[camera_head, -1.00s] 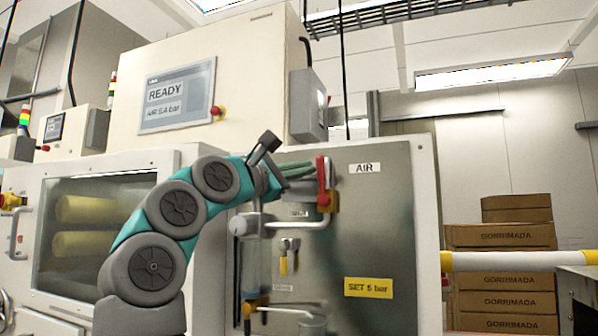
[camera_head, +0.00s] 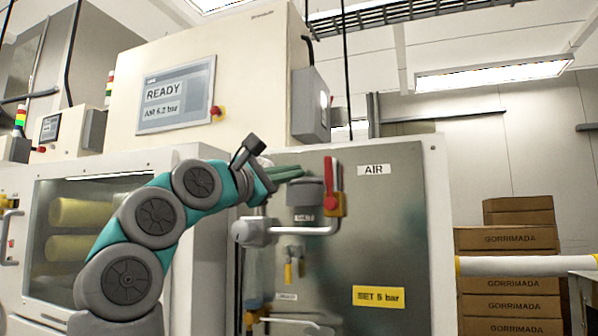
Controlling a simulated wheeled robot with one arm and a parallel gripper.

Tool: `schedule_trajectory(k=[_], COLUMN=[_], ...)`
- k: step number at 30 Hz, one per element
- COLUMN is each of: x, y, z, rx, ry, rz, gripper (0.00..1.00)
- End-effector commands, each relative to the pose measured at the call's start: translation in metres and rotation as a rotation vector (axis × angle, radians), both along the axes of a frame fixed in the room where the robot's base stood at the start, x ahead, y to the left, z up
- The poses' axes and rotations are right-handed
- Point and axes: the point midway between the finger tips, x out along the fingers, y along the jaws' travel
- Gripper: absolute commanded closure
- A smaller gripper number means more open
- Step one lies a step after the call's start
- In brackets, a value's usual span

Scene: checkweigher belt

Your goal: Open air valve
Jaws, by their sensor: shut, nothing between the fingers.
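My gripper (camera_head: 302,173) has green fingers, closed together and empty. It points right at about the height of the lever's upper part. A small gap shows between the fingertips and the lever; depth is hard to judge.
A yellow SET 5 bar label (camera_head: 379,297) is lower. Cartons (camera_head: 508,240) are stacked at right.

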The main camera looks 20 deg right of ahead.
Motion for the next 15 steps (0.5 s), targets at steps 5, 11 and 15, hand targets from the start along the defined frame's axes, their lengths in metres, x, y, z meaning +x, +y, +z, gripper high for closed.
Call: schedule_trajectory(k=[5,11,15], x=[-0.016,-0.033,-0.042], y=[0.03,0.063,0.078], z=[-0.001,-0.001,-0.001], rx=[0.001,0.0,0.0], ry=[0.001,0.002,0.001], rz=[0.002,0.0,0.001], gripper=[1.0,1.0,1.0])
